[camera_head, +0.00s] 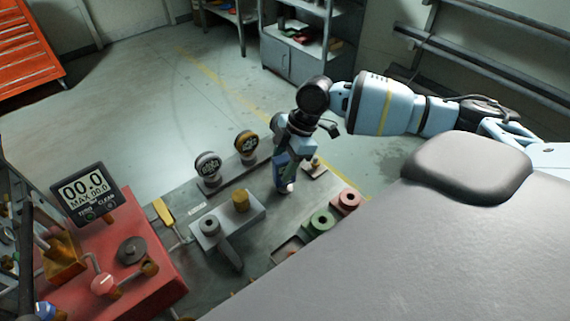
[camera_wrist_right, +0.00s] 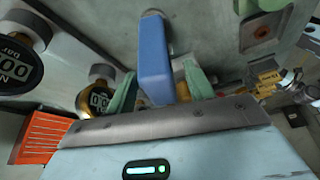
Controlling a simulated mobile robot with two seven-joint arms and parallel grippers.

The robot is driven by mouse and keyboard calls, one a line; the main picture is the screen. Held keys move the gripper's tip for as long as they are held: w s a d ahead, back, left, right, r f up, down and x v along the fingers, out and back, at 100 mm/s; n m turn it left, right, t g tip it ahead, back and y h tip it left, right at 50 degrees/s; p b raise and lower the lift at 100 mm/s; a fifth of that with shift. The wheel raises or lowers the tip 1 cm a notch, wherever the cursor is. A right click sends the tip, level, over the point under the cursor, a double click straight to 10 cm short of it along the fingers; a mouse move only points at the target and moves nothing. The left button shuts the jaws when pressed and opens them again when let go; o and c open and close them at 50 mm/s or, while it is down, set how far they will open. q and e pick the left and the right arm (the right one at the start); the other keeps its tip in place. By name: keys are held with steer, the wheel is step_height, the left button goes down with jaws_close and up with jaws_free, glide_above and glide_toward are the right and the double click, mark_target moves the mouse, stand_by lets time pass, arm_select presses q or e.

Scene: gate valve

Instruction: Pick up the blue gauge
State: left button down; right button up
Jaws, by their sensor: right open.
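The blue gauge (camera_wrist_right: 156,58) shows in the right wrist view as a blue block between my green fingertips. Its dial face is not visible there. My right gripper (camera_wrist_right: 160,84) is open, with one finger on each side of the blue gauge; I cannot tell whether they touch it. In the head view my right gripper (camera_head: 284,168) points down over the bench beside the gold gauge, and the blue part there is largely hidden by the gripper and wrist. My left gripper is not in view.
A grey gauge (camera_head: 208,165) and a gold gauge (camera_head: 246,144) stand left of my right gripper. A display (camera_head: 84,194) stands left.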

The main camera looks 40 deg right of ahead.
steer(key=shift+a+f, duration=0.15)
steer(key=shift+f, duration=0.3)
jaws_close()
steer(key=shift+r, duration=0.2)
step_height(320, 180, up, 10)
steer(key=shift+f, duration=0.15)
